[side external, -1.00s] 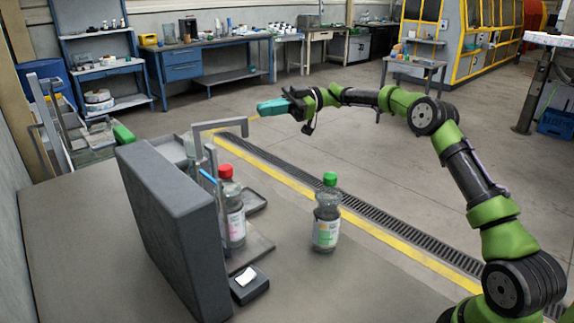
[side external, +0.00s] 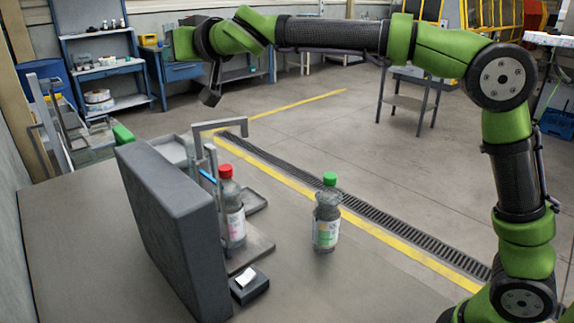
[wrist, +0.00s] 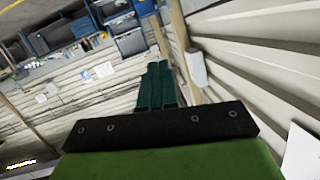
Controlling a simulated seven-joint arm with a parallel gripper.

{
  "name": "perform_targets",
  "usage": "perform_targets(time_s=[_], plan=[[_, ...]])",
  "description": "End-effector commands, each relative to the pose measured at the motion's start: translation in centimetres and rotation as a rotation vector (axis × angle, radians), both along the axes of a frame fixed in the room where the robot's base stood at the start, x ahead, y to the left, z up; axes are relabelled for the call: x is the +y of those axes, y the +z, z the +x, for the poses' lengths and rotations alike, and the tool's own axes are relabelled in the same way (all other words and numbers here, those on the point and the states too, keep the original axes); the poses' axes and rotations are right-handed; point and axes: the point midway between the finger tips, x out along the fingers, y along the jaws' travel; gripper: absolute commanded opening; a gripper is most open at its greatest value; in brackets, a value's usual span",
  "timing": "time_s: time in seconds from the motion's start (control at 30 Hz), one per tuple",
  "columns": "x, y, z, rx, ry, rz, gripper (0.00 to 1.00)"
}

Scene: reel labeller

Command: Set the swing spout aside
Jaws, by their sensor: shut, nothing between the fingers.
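A grey bent arm, which looks like the swing spout (side external: 219,124), reaches over the labeller behind the dark grey panel (side external: 172,225). Its lower part is partly hidden by the panel. A bottle with a red cap (side external: 236,218) stands on the labeller close to the panel. A bottle with a green cap (side external: 327,222) stands upright on the table to the right. My gripper (wrist: 157,66) is shut and empty in the wrist view, its teal fingers together and aimed at a wall.
A small black block with a white label (side external: 249,283) lies at the panel's front foot. A grey rack (side external: 50,130) stands at the table's far left. Blue workbenches (side external: 185,68) line the back wall. The table's front right is clear.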

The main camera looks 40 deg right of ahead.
Motion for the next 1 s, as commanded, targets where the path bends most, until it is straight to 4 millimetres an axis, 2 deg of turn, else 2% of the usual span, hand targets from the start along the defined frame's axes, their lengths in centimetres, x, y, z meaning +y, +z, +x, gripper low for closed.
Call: perform_targets(time_s=[0.1,0.2,0.3,0.5,0.67,1.0], plan=[[-2.2,-2.8,-2.5,0.176,-0.158,-0.017,0.00],[-4.5,-5.5,-4.5,0.324,-0.281,-0.035,0.00],[-6.0,-7.8,-6.2,0.450,-0.366,-0.052,0.00],[-7.2,-9.5,-7.8,0.561,-0.430,-0.072,0.00],[-7.6,-10.6,-6.8,0.565,-0.428,-0.082,0.00],[-9.5,-15.6,-2.1,0.565,-0.429,-0.080,0.00]])
